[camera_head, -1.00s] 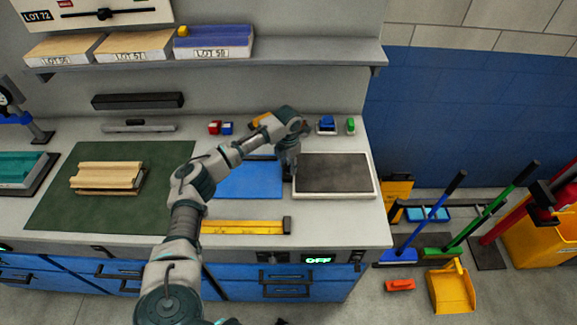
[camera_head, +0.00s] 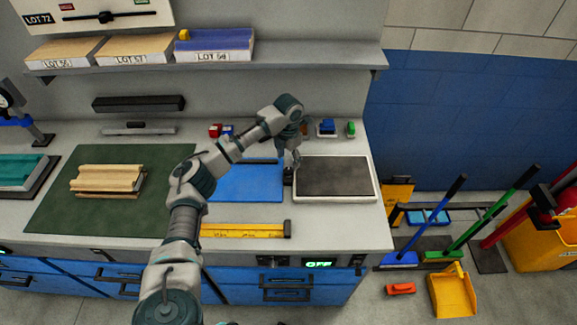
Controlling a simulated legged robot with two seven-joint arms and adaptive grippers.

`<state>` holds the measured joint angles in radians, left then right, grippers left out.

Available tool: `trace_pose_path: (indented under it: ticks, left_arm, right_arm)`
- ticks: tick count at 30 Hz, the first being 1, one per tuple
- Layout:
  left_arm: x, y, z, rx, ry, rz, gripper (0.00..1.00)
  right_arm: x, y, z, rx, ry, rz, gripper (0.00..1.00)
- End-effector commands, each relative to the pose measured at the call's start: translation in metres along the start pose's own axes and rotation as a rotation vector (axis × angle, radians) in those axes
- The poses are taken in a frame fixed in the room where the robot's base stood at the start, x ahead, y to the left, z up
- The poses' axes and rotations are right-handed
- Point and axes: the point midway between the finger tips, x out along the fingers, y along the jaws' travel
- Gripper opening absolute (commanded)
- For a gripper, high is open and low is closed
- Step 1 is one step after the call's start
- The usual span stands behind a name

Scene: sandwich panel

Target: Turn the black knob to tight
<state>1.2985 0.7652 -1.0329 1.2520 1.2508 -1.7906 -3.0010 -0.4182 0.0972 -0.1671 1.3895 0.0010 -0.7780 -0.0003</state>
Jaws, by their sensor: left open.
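A small black knob-like piece (camera_head: 288,176) stands on the bench between the blue mat (camera_head: 245,185) and the dark-topped white plate (camera_head: 335,176). It is small here, and I cannot read any tight or loose mark on it. My left gripper (camera_head: 296,158) points down just above and behind this piece, by the plate's left edge. It is open with nothing seen between its fingers. Whether a finger touches the piece cannot be told. My left arm covers part of the blue mat and the bench behind it. My right gripper is out of view.
A yellow level (camera_head: 243,230) lies along the front edge. A green mat (camera_head: 60,205) with wooden pieces (camera_head: 107,177) is at left. Small blue (camera_head: 326,127) and green (camera_head: 351,128) items stand behind the plate. A shelf (camera_head: 330,52) with boxes hangs above.

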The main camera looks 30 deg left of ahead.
Motion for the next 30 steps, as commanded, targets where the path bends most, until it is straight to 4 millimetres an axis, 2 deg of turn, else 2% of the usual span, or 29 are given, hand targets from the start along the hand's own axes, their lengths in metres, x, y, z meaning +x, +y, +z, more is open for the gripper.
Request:
trace_pose_path:
  ticks: [3,6,10,15,30]
  left_arm:
    - [-0.028,0.001,0.001,0.0,-0.004,0.0,0.66]
    - [-0.047,0.001,0.001,-0.001,-0.004,0.0,0.66]
    - [-0.062,0.002,0.001,-0.001,-0.001,-0.001,0.66]
    - [-0.069,0.002,0.001,-0.001,-0.001,-0.001,0.66]
    - [-0.071,0.002,0.001,-0.001,-0.002,-0.001,0.66]
  right_arm:
    - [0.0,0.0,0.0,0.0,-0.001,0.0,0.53]
    - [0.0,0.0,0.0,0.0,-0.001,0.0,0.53]
    - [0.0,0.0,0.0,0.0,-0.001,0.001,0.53]
    - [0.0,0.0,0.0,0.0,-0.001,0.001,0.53]
    - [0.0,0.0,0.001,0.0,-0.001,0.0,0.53]
